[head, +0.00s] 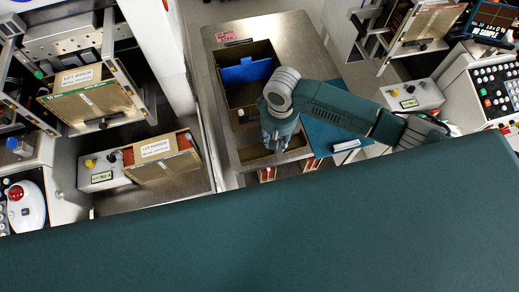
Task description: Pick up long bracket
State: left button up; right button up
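My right arm comes in from the right over the metal table. Its gripper (274,143) points down at the near part of a brown open box (228,100). The fingers are small and dark, partly covered by the wrist, so I cannot tell whether they are open or shut, or hold anything. I cannot pick out a long bracket for certain; the arm hides part of the box. A blue piece (247,71) stands inside the far part of the box. My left gripper is not in view.
A blue mat (322,133) with a small white item (346,145) lies right of the box, partly under my arm. Machines with yellowish boards (95,103) stand left and upper right. A control panel (492,95) is at right.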

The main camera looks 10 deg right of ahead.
aim_at(256, 151)
jog(key=shift+w+a+f+p, duration=0.1)
jog(key=shift+w+f+p, duration=0.1)
jog(key=shift+f, duration=1.15)
jog(key=shift+w+a+f+p, duration=0.1)
jog(key=shift+w+f+p, duration=0.1)
jog(key=shift+f, duration=1.1)
grip_shut()
